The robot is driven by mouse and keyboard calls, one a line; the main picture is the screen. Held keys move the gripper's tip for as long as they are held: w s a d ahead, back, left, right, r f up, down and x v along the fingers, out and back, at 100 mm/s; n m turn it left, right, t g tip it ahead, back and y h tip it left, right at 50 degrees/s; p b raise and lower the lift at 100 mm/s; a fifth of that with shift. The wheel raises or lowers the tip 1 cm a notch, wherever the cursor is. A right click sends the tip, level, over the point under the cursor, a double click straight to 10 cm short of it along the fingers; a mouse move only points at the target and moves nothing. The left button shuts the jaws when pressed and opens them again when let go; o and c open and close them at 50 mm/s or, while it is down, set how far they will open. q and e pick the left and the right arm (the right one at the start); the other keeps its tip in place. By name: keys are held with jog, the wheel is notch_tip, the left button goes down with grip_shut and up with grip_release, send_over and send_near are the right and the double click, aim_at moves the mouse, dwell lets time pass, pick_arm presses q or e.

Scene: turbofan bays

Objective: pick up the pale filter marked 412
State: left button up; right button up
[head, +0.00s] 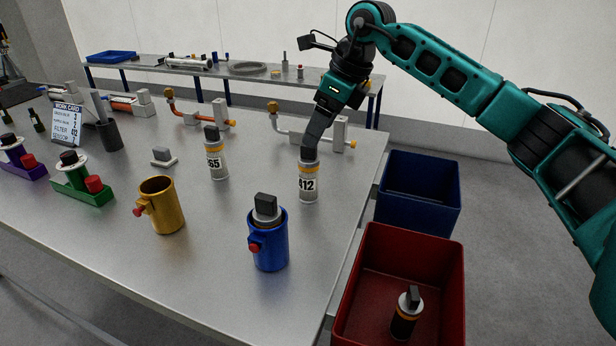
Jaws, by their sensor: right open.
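The pale filter marked 412 (308,190) stands upright on the table near its right edge. It has a yellow band near the top. My right gripper (310,152) points down at the top of this filter from above, its jaws open; its fingers hide the filter's top. I cannot tell whether the fingers touch it. Another pale filter (217,168), its number partly showing as 65, stands upright to the left. My left gripper is not in view.
A blue housing (270,245) with a dark-topped part in it stands in front, beside an empty-looking yellow housing (165,210). Right of the table are a blue bin (430,165) and a red bin (455,300) holding a dark filter (404,322). A work card (66,124) stands left.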

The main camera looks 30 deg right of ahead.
aim_at(309, 149)
jog(key=x, duration=0.6)
jog(key=shift+w+a+f, duration=0.1)
jog(key=shift+w+f, duration=0.05)
jog(key=shift+c, duration=0.2)
grip_shut()
dwell(0.4)
